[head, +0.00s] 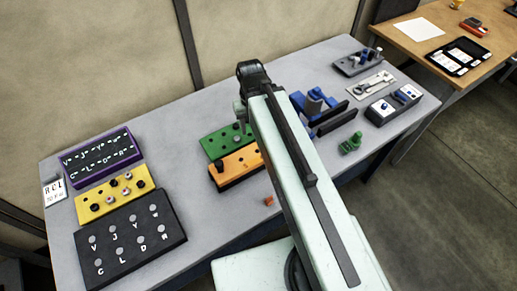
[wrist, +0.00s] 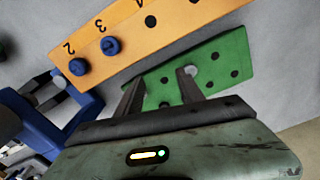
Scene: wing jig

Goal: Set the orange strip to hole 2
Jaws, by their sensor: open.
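The orange strip (wrist: 125,52) lies at the upper left in the wrist view, with printed numbers along it. One blue knob (wrist: 78,67) sits by number 2 and another blue knob (wrist: 110,46) by number 3; further right its holes are bare. In the head view the orange strip (head: 238,164) is partly hidden behind my arm. My gripper (wrist: 160,80) is open, its fingers over the green strip (wrist: 222,66) beside the orange one. A light grey round piece (wrist: 190,70) shows on the green strip at the right fingertip; I cannot tell whether they touch.
A blue fixture (wrist: 50,115) stands left of my gripper. In the head view, a black lettered board (head: 125,238), a yellow strip (head: 113,192) and a purple-edged board (head: 98,153) are at left. A green piece (head: 350,144) lies right of my arm. The table's middle left is clear.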

